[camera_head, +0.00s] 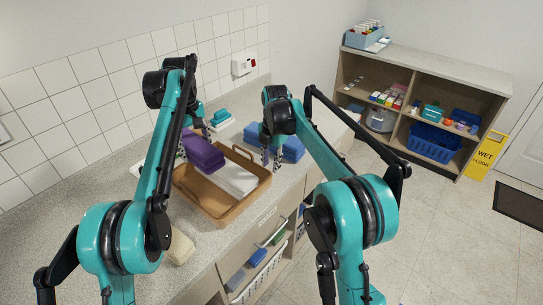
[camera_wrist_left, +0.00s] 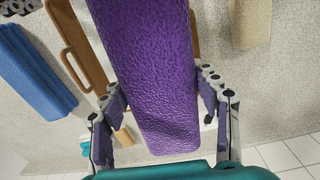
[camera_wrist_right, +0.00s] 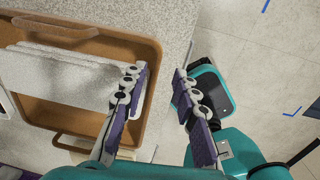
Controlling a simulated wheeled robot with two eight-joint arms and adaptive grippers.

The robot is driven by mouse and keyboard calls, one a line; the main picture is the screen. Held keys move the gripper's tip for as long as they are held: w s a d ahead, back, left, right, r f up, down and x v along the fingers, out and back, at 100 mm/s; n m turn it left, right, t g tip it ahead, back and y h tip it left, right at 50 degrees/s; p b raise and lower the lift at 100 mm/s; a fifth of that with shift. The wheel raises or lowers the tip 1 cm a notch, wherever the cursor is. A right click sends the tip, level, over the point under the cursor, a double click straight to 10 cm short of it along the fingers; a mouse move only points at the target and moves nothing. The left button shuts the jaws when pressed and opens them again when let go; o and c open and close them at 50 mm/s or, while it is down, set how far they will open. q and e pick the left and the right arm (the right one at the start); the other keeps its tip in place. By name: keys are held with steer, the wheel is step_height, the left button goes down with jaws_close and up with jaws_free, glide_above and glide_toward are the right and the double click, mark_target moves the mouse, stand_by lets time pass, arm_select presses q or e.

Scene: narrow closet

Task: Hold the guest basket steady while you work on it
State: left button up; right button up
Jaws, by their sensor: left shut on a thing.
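The guest basket (camera_head: 222,211), a shallow brown tray with handles, sits on the counter. White folded cloth (camera_head: 236,178) lies in it; the cloth also shows in the right wrist view (camera_wrist_right: 60,78). My left gripper (camera_wrist_left: 160,100) is shut on a purple folded towel (camera_head: 203,153), which it holds over the basket's back left part. The towel hides much of the basket in the left wrist view. My right gripper (camera_head: 271,157) is open beside the basket's right end.
Blue folded towels (camera_head: 293,148) lie on the counter behind my right gripper. A beige block (camera_head: 180,248) lies on the counter in front of the basket. Shelves with towels and a white basket (camera_head: 258,278) are below the counter. A yellow wet-floor sign (camera_head: 486,157) stands far right.

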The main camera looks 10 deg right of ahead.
mark_target(270, 178)
steer(key=f, duration=0.8)
steer(key=shift+w+a+f, duration=0.15)
steer(key=shift+w+f, duration=0.05)
steer(key=shift+f, duration=0.05)
jaws_close()
